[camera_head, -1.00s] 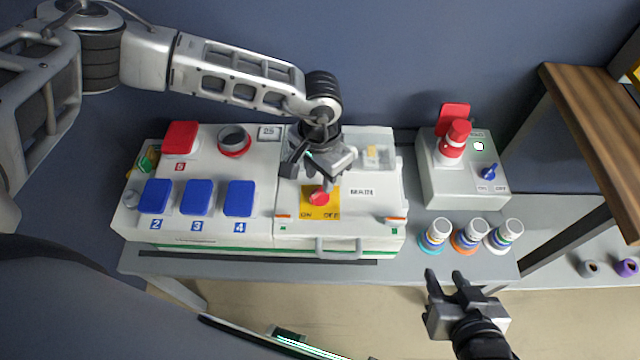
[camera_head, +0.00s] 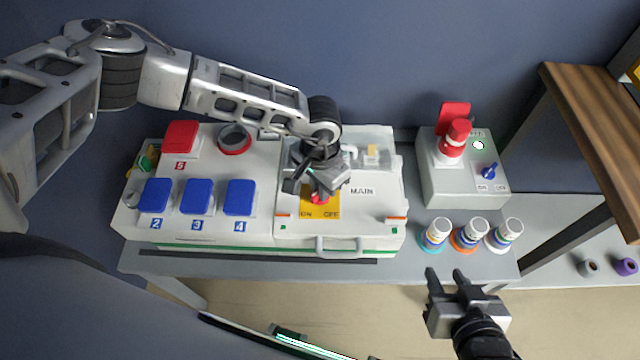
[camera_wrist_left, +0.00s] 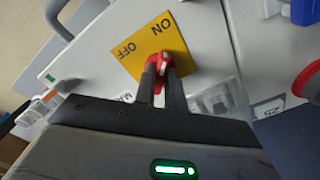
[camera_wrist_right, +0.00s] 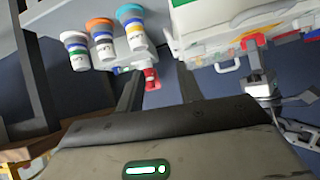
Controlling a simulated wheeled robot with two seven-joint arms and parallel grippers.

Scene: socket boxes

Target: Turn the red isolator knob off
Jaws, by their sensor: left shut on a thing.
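The red isolator knob (camera_head: 320,198) sits on a yellow plate (camera_head: 334,211) marked ON and OFF, on the white panel marked MAIN. My left gripper (camera_head: 321,188) reaches down over it and covers much of it in the head view. In the left wrist view the two fingers are shut on the red knob (camera_wrist_left: 159,60), one on each side. A light mark shows on the knob, but I cannot tell which word it points to. My right gripper (camera_head: 446,277) is open and empty in front of the bench, apart from everything.
Blue covers (camera_head: 197,197) and a red cover (camera_head: 181,137) lie left of the panel. A white handle (camera_head: 338,246) sticks out in front. Right stands a grey box (camera_head: 462,185) with a red socket and blue switch.

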